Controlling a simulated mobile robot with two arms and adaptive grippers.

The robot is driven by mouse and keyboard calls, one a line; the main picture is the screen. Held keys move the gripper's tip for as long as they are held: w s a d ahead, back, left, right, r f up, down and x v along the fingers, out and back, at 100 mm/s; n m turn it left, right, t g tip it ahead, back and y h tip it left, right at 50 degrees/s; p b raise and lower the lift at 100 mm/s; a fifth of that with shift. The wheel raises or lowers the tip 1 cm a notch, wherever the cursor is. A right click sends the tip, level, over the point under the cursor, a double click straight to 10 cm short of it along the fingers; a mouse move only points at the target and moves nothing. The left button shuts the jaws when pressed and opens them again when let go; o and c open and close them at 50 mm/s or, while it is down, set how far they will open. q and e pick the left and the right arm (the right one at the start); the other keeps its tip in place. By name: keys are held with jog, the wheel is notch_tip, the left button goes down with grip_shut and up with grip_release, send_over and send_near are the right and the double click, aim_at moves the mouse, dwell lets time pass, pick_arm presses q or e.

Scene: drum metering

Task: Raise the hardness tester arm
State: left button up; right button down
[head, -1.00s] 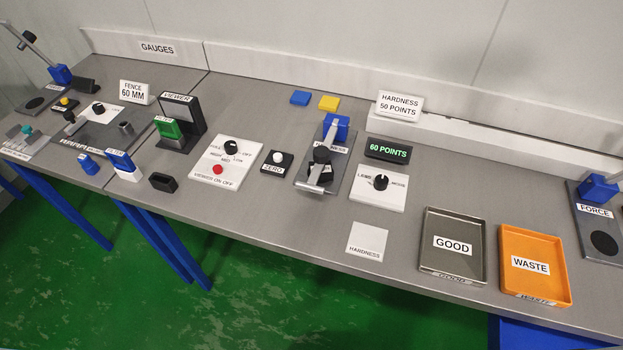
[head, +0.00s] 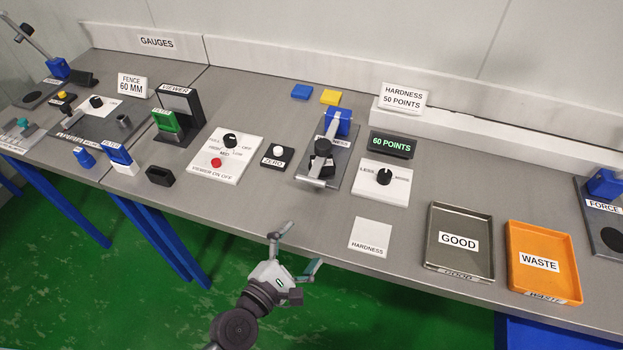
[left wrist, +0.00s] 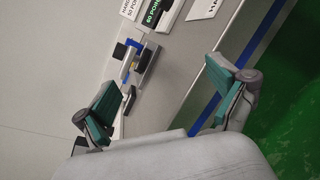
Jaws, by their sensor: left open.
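The hardness tester (head: 345,165) stands mid-table with a grey base plate, a blue block at its back and a black part near its front. Its grey arm (head: 331,128) reaches forward from the blue block and lies low over the plate, with a bar at the front end. My left gripper (head: 297,249) is open and empty in front of the table edge, below and left of the tester. In the left wrist view, the open fingers (left wrist: 161,72) frame the table, with the tester's blue part (left wrist: 131,62) beyond them. My right gripper is out of view.
A display (head: 391,144) reads 60 POINTS beside a dial panel (head: 370,193). A ZERO button (head: 278,152) sits left of the tester. A HARDNESS pad (head: 370,236), GOOD tray (head: 433,262) and WASTE tray (head: 573,283) lie to the front right. The table before the tester is clear.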

aim_at(310, 183)
pick_arm(q)
jog(key=r+n+t, duration=0.1)
jog(key=n, duration=0.2)
jog(key=w+a+n+t+y, duration=0.1)
jog(key=n, duration=0.2)
jog(key=w+r+n+t+y, duration=0.1)
jog(key=n, duration=0.3)
jog(key=shift+a+r, duration=0.35)
jog(key=shift+w+a+n+y, duration=0.2)
jog(key=shift+n+y, duration=0.3)
jog(key=shift+n, duration=0.2)
jog(key=shift+w, duration=0.25)
jog(key=p+x, duration=0.2)
jog(key=x, duration=1.1)
jog(key=shift+w+f, duration=0.1)
jog(key=shift+w, duration=0.05)
